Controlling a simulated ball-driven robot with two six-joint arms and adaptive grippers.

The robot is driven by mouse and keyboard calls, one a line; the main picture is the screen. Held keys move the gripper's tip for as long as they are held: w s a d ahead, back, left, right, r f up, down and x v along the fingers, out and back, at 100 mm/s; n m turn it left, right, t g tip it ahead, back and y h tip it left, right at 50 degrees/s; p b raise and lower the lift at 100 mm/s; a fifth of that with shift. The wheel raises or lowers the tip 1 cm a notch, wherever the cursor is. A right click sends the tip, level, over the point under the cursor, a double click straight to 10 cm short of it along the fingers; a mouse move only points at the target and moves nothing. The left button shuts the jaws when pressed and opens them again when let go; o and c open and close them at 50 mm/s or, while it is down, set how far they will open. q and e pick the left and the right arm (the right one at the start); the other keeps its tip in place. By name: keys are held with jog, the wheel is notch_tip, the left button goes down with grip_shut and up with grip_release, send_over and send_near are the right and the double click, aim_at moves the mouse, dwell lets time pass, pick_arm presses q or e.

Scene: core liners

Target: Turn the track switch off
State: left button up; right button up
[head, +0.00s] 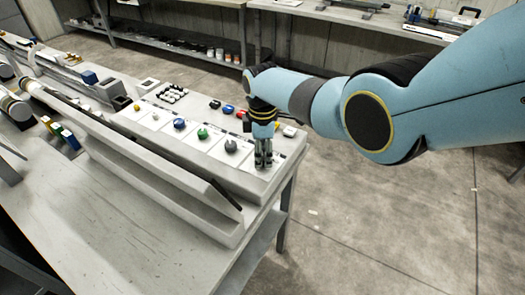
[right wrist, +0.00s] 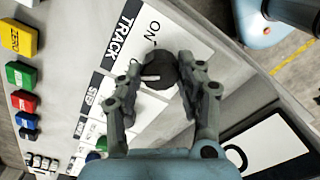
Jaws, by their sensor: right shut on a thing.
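The track switch (right wrist: 160,72) is a dark round knob with a white pointer mark, on a white plate lettered TRACK and ON in the right wrist view. The mark lies toward the left of the picture, not at the ON lettering. A second label near the left finger is partly covered. My right gripper (right wrist: 158,85) is shut on the knob, a finger on each side. In the head view my right gripper (head: 263,160) points down at the near right end of the control panel (head: 215,152) and hides the knob. My left gripper is not in view.
A grey knob (head: 231,146), a green knob (head: 202,133) and a blue knob (head: 179,124) stand along the panel beside my gripper. Coloured blocks, including a yellow one (right wrist: 20,38), line the panel's edge. A long grey channel (head: 160,175) lies in front.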

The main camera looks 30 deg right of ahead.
jog(key=shift+w+n, duration=0.1)
jog(key=shift+n, duration=0.9)
jog(key=o, duration=1.1)
jog(key=shift+o, duration=0.2)
notch_tip(320, 180, up, 12)
